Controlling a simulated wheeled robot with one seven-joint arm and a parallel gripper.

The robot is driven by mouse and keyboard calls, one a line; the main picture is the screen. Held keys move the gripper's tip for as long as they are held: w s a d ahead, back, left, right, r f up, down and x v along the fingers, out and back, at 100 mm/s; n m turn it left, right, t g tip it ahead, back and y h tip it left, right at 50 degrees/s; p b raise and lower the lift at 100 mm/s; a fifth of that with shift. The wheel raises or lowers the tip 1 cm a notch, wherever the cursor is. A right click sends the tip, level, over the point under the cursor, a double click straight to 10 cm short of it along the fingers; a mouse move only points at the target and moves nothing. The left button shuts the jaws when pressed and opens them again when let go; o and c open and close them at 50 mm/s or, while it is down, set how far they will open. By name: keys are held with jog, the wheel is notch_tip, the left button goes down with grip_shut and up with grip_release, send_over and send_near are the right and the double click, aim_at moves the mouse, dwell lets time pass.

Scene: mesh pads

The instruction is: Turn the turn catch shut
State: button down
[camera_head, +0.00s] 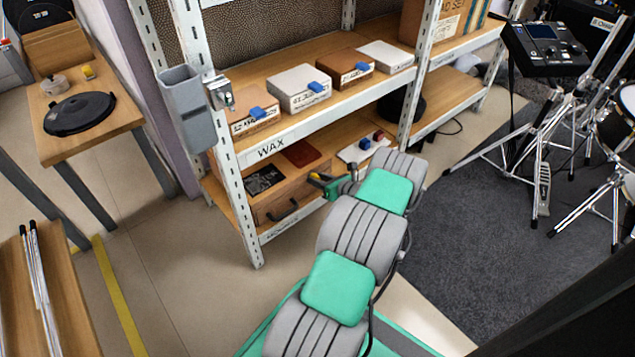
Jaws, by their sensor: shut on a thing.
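My gripper (322,184) is at the right front of a wooden box (272,208) on the lower shelf. A small yellow piece (315,177) shows at its fingertips, by the box's upper right front. It looks like the turn catch, with my gripper shut on it. My gripper and arm hide much of it, and its turn angle is too small to tell. The box front has a dark handle (284,213).
The metal shelf post (236,190) stands left of the box, with a grey bin (187,108) on it. The shelf above, labelled WAX (271,147), holds several small boxes. Drum gear (545,150) stands at right.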

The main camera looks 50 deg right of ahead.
jog(key=shift+s+d+f+m+t+y+b, duration=0.15)
jog(key=shift+m+t+y+b, duration=0.1)
jog(key=shift+m+y+b, duration=0.6)
jog(key=shift+w+d+m+t+y+b, duration=0.1)
jog(key=shift+m+t+y+b, duration=0.3)
jog(key=shift+m, duration=0.75)
jog(key=c, duration=1.1)
grip_release()
jog(key=shift+o, duration=0.2)
jog(key=shift+s, duration=0.1)
